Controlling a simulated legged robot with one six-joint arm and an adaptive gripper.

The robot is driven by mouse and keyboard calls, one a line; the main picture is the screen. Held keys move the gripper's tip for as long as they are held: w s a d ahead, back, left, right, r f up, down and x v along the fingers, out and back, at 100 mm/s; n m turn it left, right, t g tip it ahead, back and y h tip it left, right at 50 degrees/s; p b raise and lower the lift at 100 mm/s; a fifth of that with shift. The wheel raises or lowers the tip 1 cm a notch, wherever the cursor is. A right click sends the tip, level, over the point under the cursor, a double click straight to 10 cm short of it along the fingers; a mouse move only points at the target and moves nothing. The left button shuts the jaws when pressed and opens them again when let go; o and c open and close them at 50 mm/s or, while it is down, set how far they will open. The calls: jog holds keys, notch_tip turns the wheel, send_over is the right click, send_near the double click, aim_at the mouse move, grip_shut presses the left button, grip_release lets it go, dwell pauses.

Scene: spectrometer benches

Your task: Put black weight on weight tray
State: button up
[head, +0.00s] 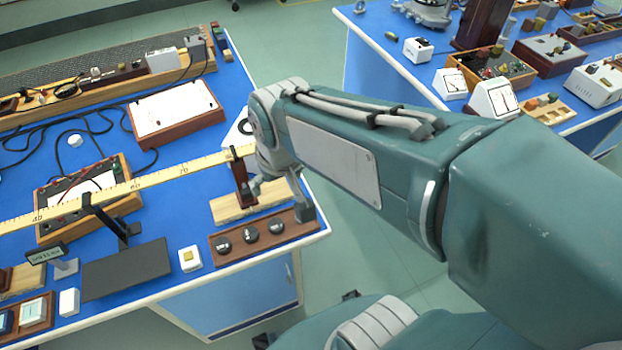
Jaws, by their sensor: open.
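Black weights sit in a row in a brown wooden tray (238,256) at the front right corner of the blue bench: a left one (222,245), a middle one (251,235) and a right one (276,227). I cannot tell for sure which thing is the weight tray; the brown tray is the one seen bearing weights. My gripper (280,198) is open, just behind the tray's right end, pointing down. Its fingers are partly hidden by my arm, and I see nothing held between them. I cannot tell whether a finger touches the tray.
A long ruler (110,194) crosses the bench, with a brown post (240,175) at its right end close to my gripper. A dark flat plate (127,270) and a small white box (190,258) lie left of the tray. A second blue bench (385,62) stands behind right.

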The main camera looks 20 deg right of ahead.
jog(key=s+d+r+t, duration=0.2)
jog(key=s+d+r, duration=0.1)
jog(key=s, duration=0.4)
jog(key=shift+d+r+m, duration=0.4)
jog(key=shift+r, duration=0.3)
jog(key=shift+w, duration=0.1)
